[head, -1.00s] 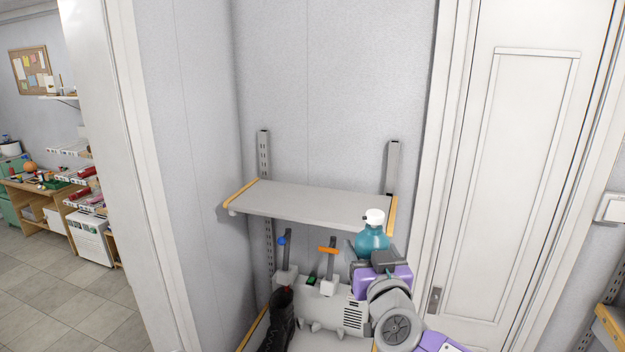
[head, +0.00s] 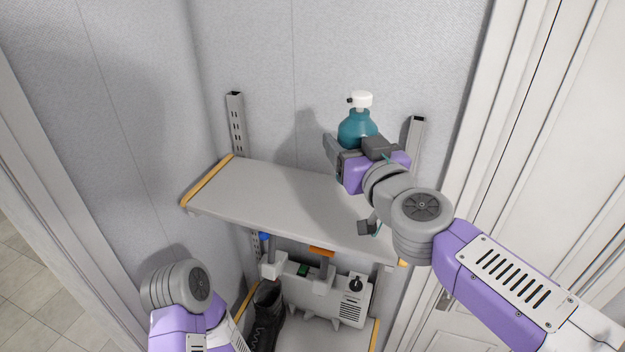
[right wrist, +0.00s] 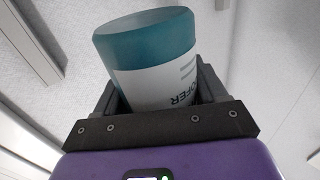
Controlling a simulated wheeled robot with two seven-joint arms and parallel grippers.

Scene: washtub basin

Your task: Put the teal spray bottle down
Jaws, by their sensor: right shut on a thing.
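The teal spray bottle (head: 357,128) has a white cap and stands roughly upright in my right gripper (head: 350,151). The gripper is shut around it, and the bottle appears held above the back right part of the upper grey shelf (head: 270,192). Its lower part is hidden by the gripper in the head view. In the right wrist view the bottle (right wrist: 150,60) shows a teal end and a white label between the fingers (right wrist: 160,95). My left arm shows at the lower left of the head view, but its gripper is out of view.
The upper shelf top is bare, with yellow end edges. Slotted metal uprights (head: 236,125) stand at the back against the wall. Below are a grey appliance (head: 330,296) and a dark boot (head: 267,318). A white door (head: 540,190) is at right.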

